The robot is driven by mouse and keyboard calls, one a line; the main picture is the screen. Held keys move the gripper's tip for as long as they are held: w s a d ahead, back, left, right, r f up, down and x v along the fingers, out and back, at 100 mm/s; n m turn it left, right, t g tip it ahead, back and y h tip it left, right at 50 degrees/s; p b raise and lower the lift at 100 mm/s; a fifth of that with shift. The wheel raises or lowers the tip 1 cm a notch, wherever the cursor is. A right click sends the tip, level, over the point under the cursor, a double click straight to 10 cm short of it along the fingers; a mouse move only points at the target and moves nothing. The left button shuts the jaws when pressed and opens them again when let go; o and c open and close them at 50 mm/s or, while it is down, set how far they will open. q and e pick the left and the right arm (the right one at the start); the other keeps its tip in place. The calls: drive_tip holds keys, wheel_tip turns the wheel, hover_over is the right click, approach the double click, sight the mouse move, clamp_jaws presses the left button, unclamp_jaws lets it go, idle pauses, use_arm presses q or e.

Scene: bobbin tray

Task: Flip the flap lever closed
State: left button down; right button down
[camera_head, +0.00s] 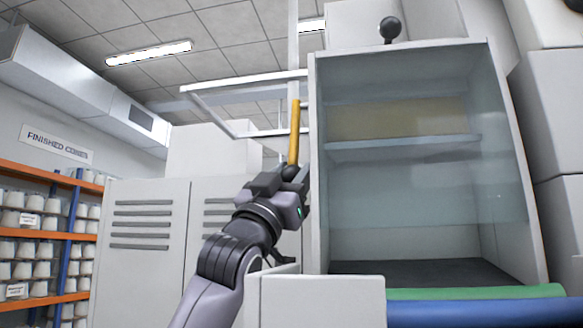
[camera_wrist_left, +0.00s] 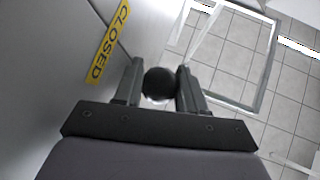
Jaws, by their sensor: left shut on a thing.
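My left gripper (camera_head: 284,184) is raised at the left edge of the open-fronted cabinet. Its fingers are shut on a round black knob (camera_head: 291,172), which I take to be the lever's end. In the left wrist view the knob (camera_wrist_left: 159,84) sits between the two fingertips. The rest of the lever is hidden behind the knob and fingers. A yellow strip (camera_head: 294,133) runs upright just above the gripper in the head view. In the wrist view this yellow label (camera_wrist_left: 108,45) reads "CLOSED" and lies beyond the left finger. My right gripper is not in view.
The cabinet (camera_head: 316,150) has a shelf (camera_head: 400,148) inside and a second black knob (camera_head: 390,28) on top. A pale frame (camera_head: 210,110) sticks out at upper left. Grey louvred cabinets (camera_head: 145,260) stand left. A green-edged blue surface (camera_head: 480,310) lies at lower right.

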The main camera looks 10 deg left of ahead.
use_arm(q)
drive_tip(key=shift+w+f+y, duration=0.2)
drive_tip(key=shift+w+y, duration=0.05)
drive_tip(key=shift+y, duration=0.05)
drive_tip(key=c, duration=1)
unclamp_jaws()
drive_tip(key=o, duration=0.3)
drive_tip(key=shift+a, duration=0.15)
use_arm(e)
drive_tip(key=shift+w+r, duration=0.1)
use_arm(q)
drive_tip(key=shift+s+f, duration=0.1)
